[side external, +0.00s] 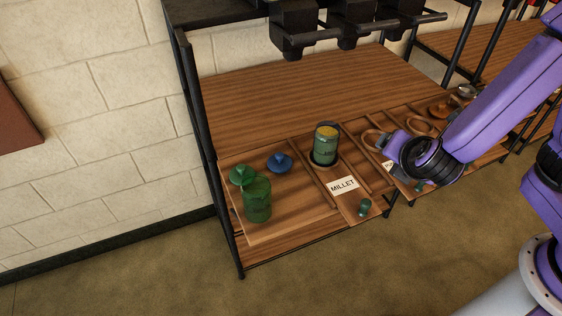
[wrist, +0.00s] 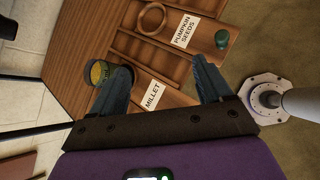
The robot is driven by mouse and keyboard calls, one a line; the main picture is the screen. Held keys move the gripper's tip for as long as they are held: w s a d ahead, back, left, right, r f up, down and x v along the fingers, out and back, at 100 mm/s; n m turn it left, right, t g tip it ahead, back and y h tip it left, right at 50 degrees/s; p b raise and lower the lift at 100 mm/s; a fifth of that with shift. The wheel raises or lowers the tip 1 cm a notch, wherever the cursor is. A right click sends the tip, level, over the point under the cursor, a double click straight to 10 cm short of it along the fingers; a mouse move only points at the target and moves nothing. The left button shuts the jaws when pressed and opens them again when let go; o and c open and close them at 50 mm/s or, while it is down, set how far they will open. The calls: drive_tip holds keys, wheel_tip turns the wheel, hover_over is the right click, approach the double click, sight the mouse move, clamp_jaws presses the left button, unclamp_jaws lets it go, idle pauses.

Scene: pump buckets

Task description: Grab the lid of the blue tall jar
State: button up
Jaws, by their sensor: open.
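A dark blue knobbed lid (side external: 279,162) lies on the wooden tray at the left of the counter in the side view. I cannot make out a blue tall jar under it. A green jar (side external: 257,207) stands in front of it, with a green lid (side external: 242,174) just behind the jar. An open, dark green jar with yellow contents (side external: 326,149) stands in the millet slot; it also shows in the wrist view (wrist: 98,73), beside the left finger. My gripper (wrist: 160,68) is open and empty, well right of the blue lid; its fingers are mostly hidden in the side view.
The wooden tray (side external: 292,212) has a MILLET label (side external: 342,186) and a small green knob (side external: 365,207) near its front edge. A PUMPKIN SEEDS label (wrist: 184,30) and a wooden ring (wrist: 150,17) show in the wrist view. Black dispensers (side external: 300,30) hang above the counter.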

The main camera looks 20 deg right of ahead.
drive_tip(key=w+a+f+n+t+y, duration=0.1)
drive_tip(key=w+a+f+n+t, duration=0.15)
drive_tip(key=a+n, duration=0.35)
drive_tip(key=n+t+y, duration=0.3)
drive_tip(key=n+y, duration=0.2)
drive_tip(key=n, duration=0.1)
approach(281, 160)
drive_tip(key=x, duration=0.4)
drive_tip(key=shift+w+a+f, duration=0.15)
drive_tip(key=shift+a+f, duration=0.05)
drive_tip(key=shift+f, duration=0.15)
drive_tip(key=shift+d+x, duration=0.15)
drive_tip(key=shift+x, duration=1.15)
drive_tip(key=shift+d+x, duration=0.15)
drive_tip(key=shift+x, duration=1.2)
drive_tip(key=shift+r, duration=0.1)
drive_tip(key=c, duration=0.9)
drive_tip(key=shift+o, duration=0.2)
drive_tip(key=shift+r, duration=0.1)
